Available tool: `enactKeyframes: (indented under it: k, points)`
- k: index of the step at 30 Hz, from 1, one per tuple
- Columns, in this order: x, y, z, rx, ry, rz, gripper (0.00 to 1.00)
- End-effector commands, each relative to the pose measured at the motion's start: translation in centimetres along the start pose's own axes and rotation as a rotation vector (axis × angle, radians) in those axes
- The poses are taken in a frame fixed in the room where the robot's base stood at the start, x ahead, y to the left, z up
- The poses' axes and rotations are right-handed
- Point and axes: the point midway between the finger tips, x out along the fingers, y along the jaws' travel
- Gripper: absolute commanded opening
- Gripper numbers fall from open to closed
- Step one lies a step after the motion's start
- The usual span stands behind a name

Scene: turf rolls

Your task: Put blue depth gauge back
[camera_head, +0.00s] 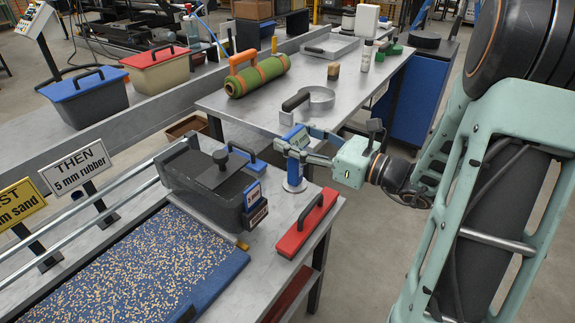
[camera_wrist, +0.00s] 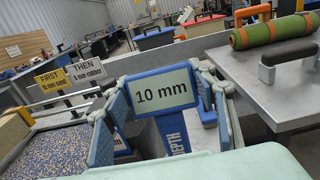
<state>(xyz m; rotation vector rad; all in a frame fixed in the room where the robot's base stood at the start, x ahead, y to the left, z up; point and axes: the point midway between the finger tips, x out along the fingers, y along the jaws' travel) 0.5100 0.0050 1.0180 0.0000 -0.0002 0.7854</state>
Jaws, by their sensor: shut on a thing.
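The blue depth gauge (camera_head: 294,170) stands upright in my gripper (camera_head: 295,152), near the right edge of the front bench (camera_head: 325,215). It has a blue stem, a round base and a tilted top plate. In the wrist view the plate of the gauge (camera_wrist: 162,92) reads "10 mm" and the stem reads "DEPTH". My gripper's fingers (camera_wrist: 165,110) are on both sides of it, shut on it. I cannot tell whether the base touches the bench. The dark grey hopper box (camera_head: 200,185), with labels on its end, is just left of the gauge.
A blue speckled tray (camera_head: 140,262) and signs (camera_head: 83,165) are left.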

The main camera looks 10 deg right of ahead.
Motion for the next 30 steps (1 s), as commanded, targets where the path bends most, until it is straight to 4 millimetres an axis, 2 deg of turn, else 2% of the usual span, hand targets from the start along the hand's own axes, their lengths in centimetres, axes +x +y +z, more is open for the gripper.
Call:
enactKeyframes:
  k: [6,12,20,23,27,30]
  points:
    - [3.9,-4.0,-2.7,0.001,-0.002,0.004,0.0]
    - [5.5,-5.9,-6.0,0.001,-0.001,0.002,0.0]
    - [6.4,-6.9,-7.5,-0.001,-0.002,0.001,0.0]
    - [6.8,-7.4,-8.4,0.001,-0.001,0.001,0.0]
    - [6.8,-7.4,-10.7,0.003,-0.001,0.0,0.0]
    - [6.8,-7.4,-11.2,-0.001,-0.002,0.0,0.0]
